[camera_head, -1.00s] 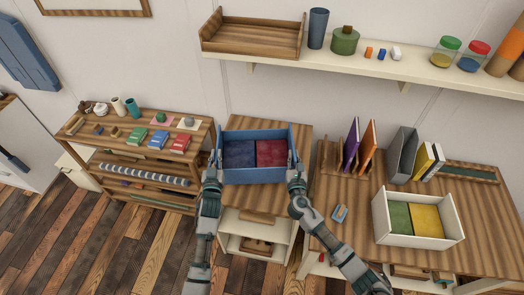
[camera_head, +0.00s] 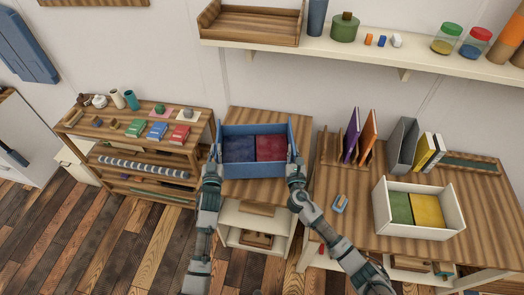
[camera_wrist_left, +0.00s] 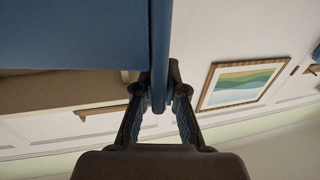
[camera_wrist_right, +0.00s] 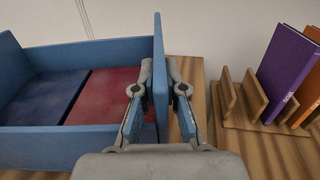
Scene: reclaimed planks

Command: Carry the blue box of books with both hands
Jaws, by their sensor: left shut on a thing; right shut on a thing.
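The blue box (camera_head: 254,172) holds a dark blue book and a red book (camera_head: 271,148) side by side. In the head view it is in front of and over the small wooden cabinet (camera_head: 268,119); whether it touches the top I cannot tell. My left gripper (camera_head: 212,160) is shut on the box's left wall, which shows between its fingers in the left wrist view (camera_wrist_left: 158,85). My right gripper (camera_head: 295,162) is shut on the right wall, seen between its fingers in the right wrist view (camera_wrist_right: 160,85). The box looks about level.
A wooden desk (camera_head: 355,225) on the right bears a white box (camera_head: 450,222) of green and yellow books, upright books and a small blue item (camera_head: 340,204). A low shelf unit (camera_head: 190,150) with small goods stands to the left. A wall shelf (camera_head: 360,62) runs above.

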